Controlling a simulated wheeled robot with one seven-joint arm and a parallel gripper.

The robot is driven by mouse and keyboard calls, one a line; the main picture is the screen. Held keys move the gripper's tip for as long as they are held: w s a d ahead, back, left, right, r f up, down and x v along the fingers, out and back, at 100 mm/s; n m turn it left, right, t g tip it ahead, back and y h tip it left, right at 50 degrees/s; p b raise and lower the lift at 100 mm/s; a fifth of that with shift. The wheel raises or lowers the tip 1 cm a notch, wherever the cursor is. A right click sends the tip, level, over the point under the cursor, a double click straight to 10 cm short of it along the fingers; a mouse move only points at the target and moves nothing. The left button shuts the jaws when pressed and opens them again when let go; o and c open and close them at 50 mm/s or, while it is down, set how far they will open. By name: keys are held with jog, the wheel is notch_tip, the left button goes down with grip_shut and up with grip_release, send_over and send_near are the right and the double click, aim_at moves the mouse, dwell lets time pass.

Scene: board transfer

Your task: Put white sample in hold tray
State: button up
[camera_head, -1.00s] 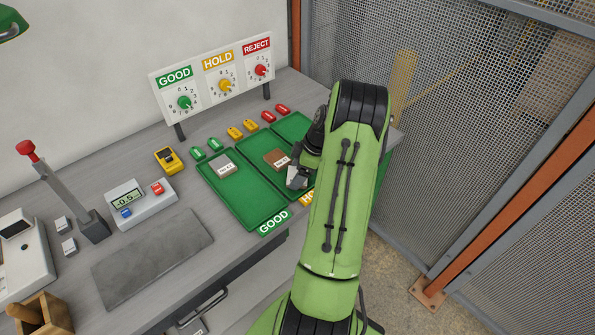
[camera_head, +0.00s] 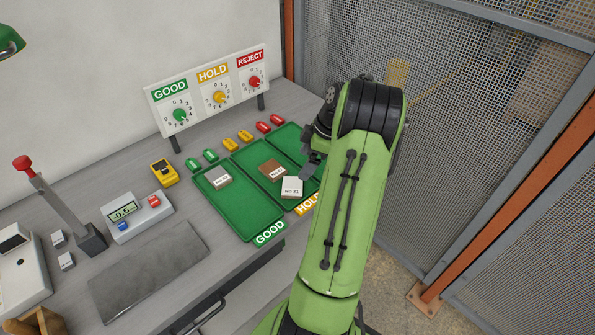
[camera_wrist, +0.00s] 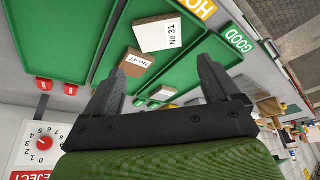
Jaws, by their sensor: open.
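The white sample (camera_head: 292,187), labelled No 31, lies in the green hold tray (camera_head: 273,194), in front of a brown sample (camera_head: 271,168). In the wrist view the white sample (camera_wrist: 160,37) lies beyond my fingertips, and the brown sample (camera_wrist: 135,64), labelled No 47, is beside it, closer to the fingers. My gripper (camera_wrist: 160,68) is open and empty, with its two fingers spread apart and clear of the white sample. In the head view my gripper (camera_head: 311,163) is partly hidden behind my arm, behind and right of the white sample.
The good tray (camera_head: 245,219) on the left holds a grey-topped sample (camera_head: 218,177). The reject tray (camera_head: 292,137) is at the right, partly hidden by my arm. Coloured tags and a dial board (camera_head: 211,88) stand behind the trays. A mesh fence (camera_head: 440,130) borders the right.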

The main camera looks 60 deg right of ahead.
jog(key=w+a+r+m+h, duration=0.1)
jog(key=a+r, duration=0.4)
jog(key=a, duration=0.3)
jog(key=w+a+r+m+h, duration=0.1)
jog(key=w+a+r, duration=0.1)
jog(key=a+r, duration=0.5)
jog(key=w+a+r+m, duration=0.1)
jog(key=a+r, duration=0.2)
jog(key=a, duration=0.7)
jog(key=s+a+m+t, duration=0.1)
jog(key=s+a+m, duration=0.2)
jog(key=s+a, duration=0.8)
jog(key=shift+s+a+f+t, duration=0.15)
jog(key=shift+s+a+t, duration=0.2)
jog(key=shift+s, duration=0.7)
